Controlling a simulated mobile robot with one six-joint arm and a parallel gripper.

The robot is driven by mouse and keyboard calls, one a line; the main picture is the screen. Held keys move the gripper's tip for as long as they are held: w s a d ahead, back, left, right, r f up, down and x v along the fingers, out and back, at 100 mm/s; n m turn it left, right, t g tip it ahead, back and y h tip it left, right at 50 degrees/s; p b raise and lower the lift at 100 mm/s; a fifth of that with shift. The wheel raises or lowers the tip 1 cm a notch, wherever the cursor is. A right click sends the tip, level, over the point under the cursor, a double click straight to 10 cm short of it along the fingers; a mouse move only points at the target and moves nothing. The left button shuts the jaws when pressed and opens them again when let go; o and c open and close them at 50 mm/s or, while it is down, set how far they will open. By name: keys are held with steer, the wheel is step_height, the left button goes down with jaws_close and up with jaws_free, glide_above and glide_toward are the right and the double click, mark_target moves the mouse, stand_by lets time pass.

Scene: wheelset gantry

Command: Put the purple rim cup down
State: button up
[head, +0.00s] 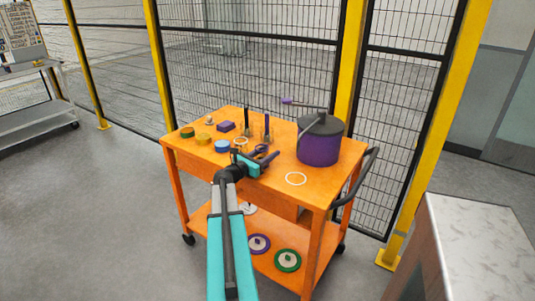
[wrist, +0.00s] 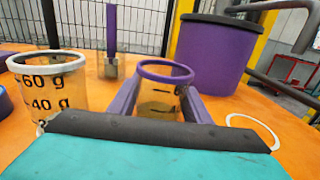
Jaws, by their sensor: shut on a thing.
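The purple rim cup (wrist: 158,103) is a small clear cup with a purple ring around its top. It stands upright between the two purple fingers of my gripper (wrist: 160,108), which is shut on it. In the head view my gripper (head: 266,160) is over the middle of the orange cart top (head: 330,161), and the cup's purple rim (head: 262,149) shows just beyond it. The cup's base is hidden, so I cannot tell whether it touches the cart top.
A white-rimmed cup with gram marks (wrist: 48,90) stands to the left. A large purple pot with a dark lid (head: 319,148) stands behind right. A white ring (head: 296,179) lies flat on clear orange surface at right front. Several small coloured items (head: 204,138) stand at left.

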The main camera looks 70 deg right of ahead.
mark_target(257, 158)
steer(key=o, duration=1.2)
steer(key=shift+r, duration=0.2)
steer(key=b+v, duration=0.1)
steer(key=v, duration=0.9)
steer(key=shift+w+a+f, duration=0.1)
steer(key=shift+a, duration=0.15)
steer(key=shift+w+a, duration=0.3)
steer(key=shift+a, duration=0.35)
